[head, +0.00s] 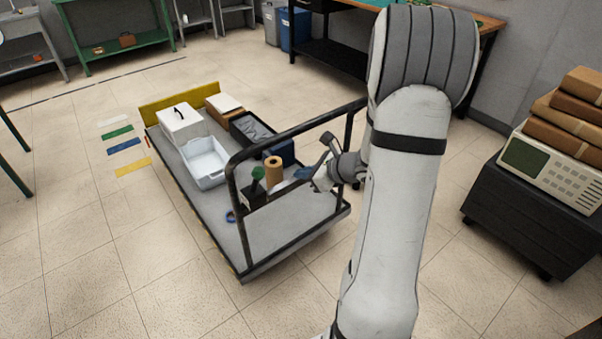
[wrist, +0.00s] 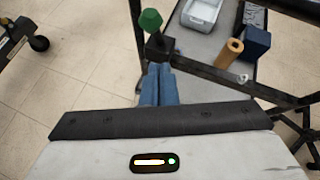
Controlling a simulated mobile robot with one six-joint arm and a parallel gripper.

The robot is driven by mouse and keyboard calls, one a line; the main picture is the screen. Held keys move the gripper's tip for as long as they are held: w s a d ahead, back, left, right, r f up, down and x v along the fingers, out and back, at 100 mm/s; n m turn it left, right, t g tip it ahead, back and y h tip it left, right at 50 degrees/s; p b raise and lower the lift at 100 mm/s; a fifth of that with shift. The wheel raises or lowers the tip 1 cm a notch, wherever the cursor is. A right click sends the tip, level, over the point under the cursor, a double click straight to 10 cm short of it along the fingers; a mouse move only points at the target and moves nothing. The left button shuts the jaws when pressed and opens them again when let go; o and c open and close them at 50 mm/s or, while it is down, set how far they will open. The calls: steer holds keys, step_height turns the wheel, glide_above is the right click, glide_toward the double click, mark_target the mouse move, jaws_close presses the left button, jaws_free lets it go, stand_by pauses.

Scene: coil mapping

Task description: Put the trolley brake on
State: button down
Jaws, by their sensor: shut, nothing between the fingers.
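The grey flatbed trolley (head: 190,210) stands on the tiled floor with a black tubular handle frame (head: 236,190) at its near end. A lever with a green knob (head: 258,174) stands up from a dark block (head: 254,197) at the handle frame, and I take it for the brake. In the wrist view the green knob (wrist: 150,20) is just beyond the dark block (wrist: 160,46). My gripper (head: 277,190) is shut and empty. Its blue fingertips (wrist: 159,69) are close to the dark block and short of the knob; whether they touch the block is unclear.
The trolley carries a white bin (head: 206,163), a lidded white box (head: 181,121), an orange-brown roll (head: 273,168) and a dark blue box (wrist: 257,42). A dark cabinet (head: 530,205) with an instrument and parcels stands right. Floor left of the trolley is clear.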

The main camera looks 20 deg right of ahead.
steer(key=s+a+f+m+t+h+b, duration=0.1)
steer(key=s+a+f+m+t+b, duration=0.2)
steer(key=b, duration=1.4)
step_height(320, 180, down, 2)
steer(key=s, duration=0.3)
steer(key=shift+t+h+b, duration=0.3)
steer(key=shift+t+b, duration=0.05)
steer(key=shift+t, duration=0.05)
steer(key=shift+w, duration=0.1)
steer(key=p, duration=0.5)
glide_toward(256, 182)
steer(key=d+f, duration=0.1)
steer(key=f, duration=0.1)
steer(key=shift+w+a+r+p, duration=0.15)
steer(key=shift+w+a+r, duration=0.15)
steer(key=shift+w+r, duration=0.4)
steer(key=shift+w+a+r+p, duration=0.15)
steer(key=shift+w+a+r, duration=0.25)
steer(key=shift+w, duration=0.5)
